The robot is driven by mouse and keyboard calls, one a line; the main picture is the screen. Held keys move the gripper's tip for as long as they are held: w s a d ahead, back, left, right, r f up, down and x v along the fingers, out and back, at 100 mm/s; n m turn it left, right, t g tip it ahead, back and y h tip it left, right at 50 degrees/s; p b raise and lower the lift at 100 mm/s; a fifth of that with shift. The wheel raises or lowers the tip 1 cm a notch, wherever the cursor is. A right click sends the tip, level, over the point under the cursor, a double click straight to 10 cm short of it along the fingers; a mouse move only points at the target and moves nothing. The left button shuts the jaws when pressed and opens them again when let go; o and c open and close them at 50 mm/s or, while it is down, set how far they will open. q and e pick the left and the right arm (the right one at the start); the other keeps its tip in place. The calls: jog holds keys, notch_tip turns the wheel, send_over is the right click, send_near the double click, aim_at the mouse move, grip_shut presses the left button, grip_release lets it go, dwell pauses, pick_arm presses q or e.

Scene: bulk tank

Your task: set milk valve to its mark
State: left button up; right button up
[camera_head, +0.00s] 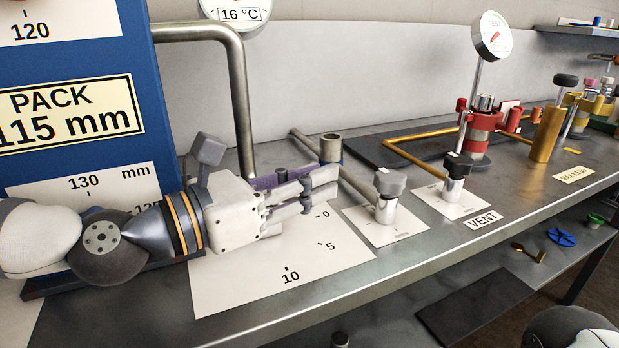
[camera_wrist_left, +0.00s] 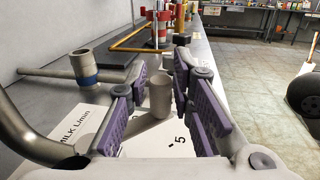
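The milk card (camera_head: 235,290), with marks 0, 5 and 10, lies on the steel bench; its "MILK L/min" lettering shows in the left wrist view (camera_wrist_left: 75,138). My left gripper (camera_head: 333,184) lies low over the card, pointing right, its fingers apart. In the head view my gripper hides the valve's middle. My right gripper is not in view.
A bent steel pipe (camera_head: 240,100) and a blue-banded pipe stub (camera_head: 330,148) stand behind my gripper. A blue panel (camera_head: 100,80) rises at left.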

pick_arm(q)
jog(key=shift+o, duration=0.3)
jog(key=shift+r, duration=0.15)
notch_tip(320, 180, up, 10)
jog(key=shift+f, duration=0.1)
